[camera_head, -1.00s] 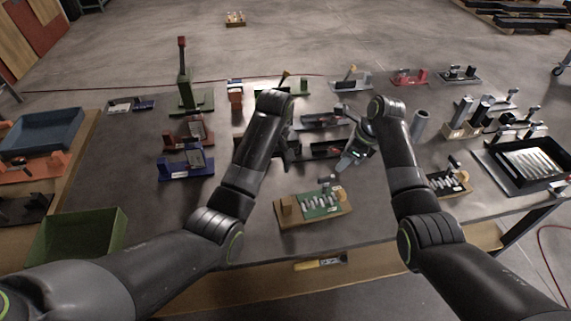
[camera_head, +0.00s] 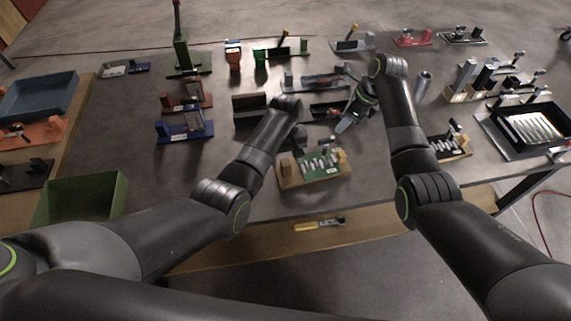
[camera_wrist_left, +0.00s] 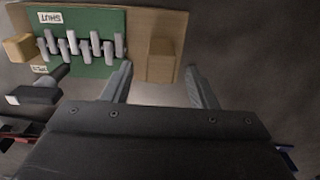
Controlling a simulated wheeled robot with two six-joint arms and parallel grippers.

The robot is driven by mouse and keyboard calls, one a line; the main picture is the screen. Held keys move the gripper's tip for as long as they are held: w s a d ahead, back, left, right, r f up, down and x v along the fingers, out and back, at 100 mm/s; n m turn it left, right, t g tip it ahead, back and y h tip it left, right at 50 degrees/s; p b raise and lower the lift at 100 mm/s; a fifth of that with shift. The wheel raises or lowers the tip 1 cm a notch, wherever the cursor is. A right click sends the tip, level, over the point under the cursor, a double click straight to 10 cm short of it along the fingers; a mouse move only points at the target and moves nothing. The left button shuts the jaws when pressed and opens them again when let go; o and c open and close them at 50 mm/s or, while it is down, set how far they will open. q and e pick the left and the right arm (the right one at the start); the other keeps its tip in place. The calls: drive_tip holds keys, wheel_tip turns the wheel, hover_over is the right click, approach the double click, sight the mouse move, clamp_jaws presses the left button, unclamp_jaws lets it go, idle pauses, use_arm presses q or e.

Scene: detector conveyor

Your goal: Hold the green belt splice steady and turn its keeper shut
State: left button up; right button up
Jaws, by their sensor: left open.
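The green belt splice (camera_head: 320,167) is a green plate with a zigzag row of silver pins on a wooden board at the table's front. In the left wrist view the splice (camera_wrist_left: 95,68) is at upper left, with a label reading SHUT upside down. Its dark keeper handle (camera_wrist_left: 38,95) with a pale end points out over the board's edge. My left gripper (camera_wrist_left: 158,80) is open and empty, its fingers either side of the board's wooden end block (camera_wrist_left: 162,58); contact is unclear. My forearm hides it in the head view. My right gripper (camera_head: 345,123) hangs behind the splice; its jaw gap is unclear.
A similar dark fixture (camera_head: 450,146) stands right of my right arm. Other fixtures fill the table behind. A green bin (camera_head: 85,197) is at left, and a yellow-handled tool (camera_head: 318,225) lies on the ledge below. Bare table lies left of the splice.

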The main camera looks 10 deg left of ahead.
use_arm(q)
drive_tip(key=shift+f, duration=2.05)
